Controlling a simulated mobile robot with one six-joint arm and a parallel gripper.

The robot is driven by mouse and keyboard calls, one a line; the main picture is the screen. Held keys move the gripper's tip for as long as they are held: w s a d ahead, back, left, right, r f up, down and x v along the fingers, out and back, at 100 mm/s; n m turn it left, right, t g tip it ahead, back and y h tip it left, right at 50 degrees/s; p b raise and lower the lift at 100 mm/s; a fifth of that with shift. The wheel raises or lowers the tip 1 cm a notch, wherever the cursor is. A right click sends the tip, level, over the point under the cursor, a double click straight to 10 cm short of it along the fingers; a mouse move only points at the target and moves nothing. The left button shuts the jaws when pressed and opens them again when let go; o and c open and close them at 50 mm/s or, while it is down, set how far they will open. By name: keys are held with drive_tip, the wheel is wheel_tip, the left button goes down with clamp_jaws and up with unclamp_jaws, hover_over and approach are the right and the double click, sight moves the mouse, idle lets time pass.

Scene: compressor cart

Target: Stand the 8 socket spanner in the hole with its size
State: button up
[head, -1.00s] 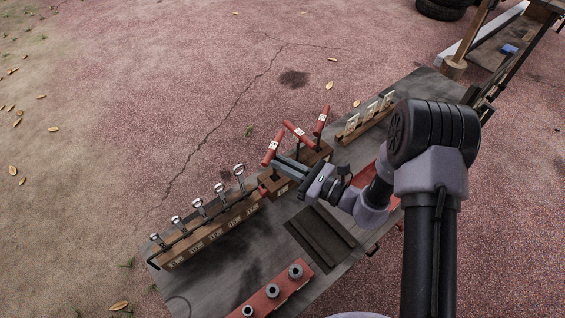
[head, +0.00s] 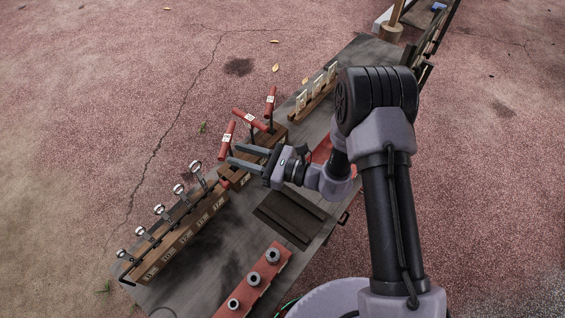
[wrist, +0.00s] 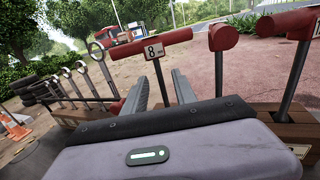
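The 8 socket spanner is a red T-handle with a white "8 mm" label, in the wrist view (wrist: 152,52); its dark shaft runs down between my fingers. In the head view it appears to be the leftmost red handle (head: 227,138). My gripper (head: 236,154) is open, its two grey fingers either side of the shaft with gaps showing in the wrist view. The wooden block (head: 266,139) is under the red handles. Two other red T-handles (head: 250,120) (head: 270,101) stand beyond. The lower end of the 8 spanner and its hole are hidden by my fingers.
A long wooden rack with several ring spanners (head: 180,232) lies left of my gripper. A red strip with sockets (head: 253,282) is at the front, a dark grooved mat (head: 290,217) in the middle. White-tagged pieces (head: 316,91) stand behind. The cart top near the front is partly clear.

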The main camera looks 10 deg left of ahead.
drive_tip(key=s+d+p, duration=0.2)
drive_tip(key=d+p, duration=0.2)
drive_tip(key=d, duration=1.2)
drive_tip(key=shift+s+d, duration=0.3)
